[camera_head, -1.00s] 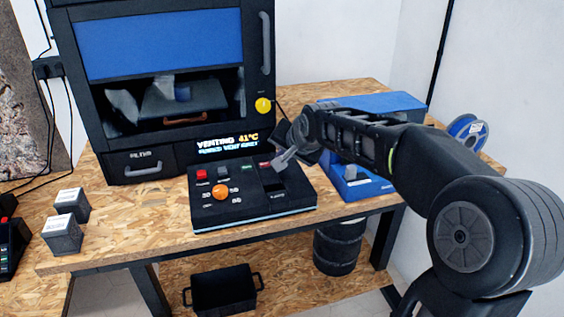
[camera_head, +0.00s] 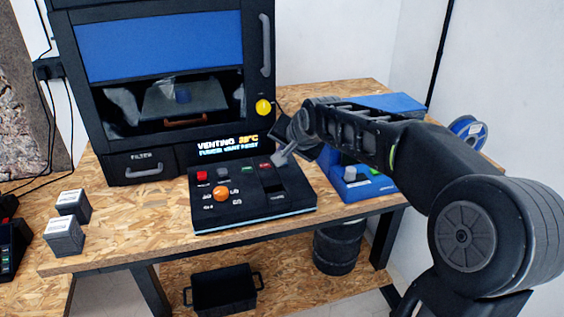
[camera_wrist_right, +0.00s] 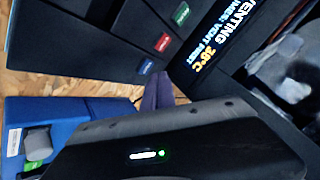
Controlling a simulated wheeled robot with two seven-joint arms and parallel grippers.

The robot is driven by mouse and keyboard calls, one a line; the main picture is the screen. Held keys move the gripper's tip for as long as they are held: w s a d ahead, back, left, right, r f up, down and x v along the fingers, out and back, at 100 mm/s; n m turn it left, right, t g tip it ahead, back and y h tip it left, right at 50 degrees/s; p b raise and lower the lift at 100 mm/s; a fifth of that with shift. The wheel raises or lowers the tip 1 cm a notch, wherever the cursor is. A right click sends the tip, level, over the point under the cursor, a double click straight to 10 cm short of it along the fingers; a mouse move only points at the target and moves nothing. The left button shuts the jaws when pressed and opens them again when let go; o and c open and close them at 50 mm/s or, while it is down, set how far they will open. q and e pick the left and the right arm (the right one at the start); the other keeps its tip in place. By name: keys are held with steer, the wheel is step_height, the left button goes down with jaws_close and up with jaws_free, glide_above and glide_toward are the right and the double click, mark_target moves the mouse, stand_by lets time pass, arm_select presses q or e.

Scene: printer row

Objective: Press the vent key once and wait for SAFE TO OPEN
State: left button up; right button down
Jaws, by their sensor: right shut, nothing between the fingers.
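The black control panel (camera_head: 250,212) stands at the front of the bench, with an orange knob (camera_head: 221,194) and a row of small coloured keys. The display (camera_head: 228,146) reads VENTING with a temperature in the high thirties; its second line seems to read FUMES: VENT FIRST. In the right wrist view a green key (camera_wrist_right: 181,13), a red key (camera_wrist_right: 163,42) and a blue key (camera_wrist_right: 145,66) show; their labels are not readable. My right gripper (camera_head: 281,159) is shut and empty over the panel's back right end, close to the blue key; I cannot tell whether it touches. My left gripper is out of view.
The printer (camera_head: 160,45) stands behind the panel, with a yellow button (camera_head: 263,107) and a filter drawer (camera_head: 145,169). Two grey boxes (camera_head: 64,238) sit at left. A blue unit (camera_head: 362,186) is right of the panel, partly behind my arm. A spool (camera_head: 467,130) lies farther right.

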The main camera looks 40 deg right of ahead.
steer(key=shift+r+p, duration=1.5)
steer(key=shift+r, duration=1)
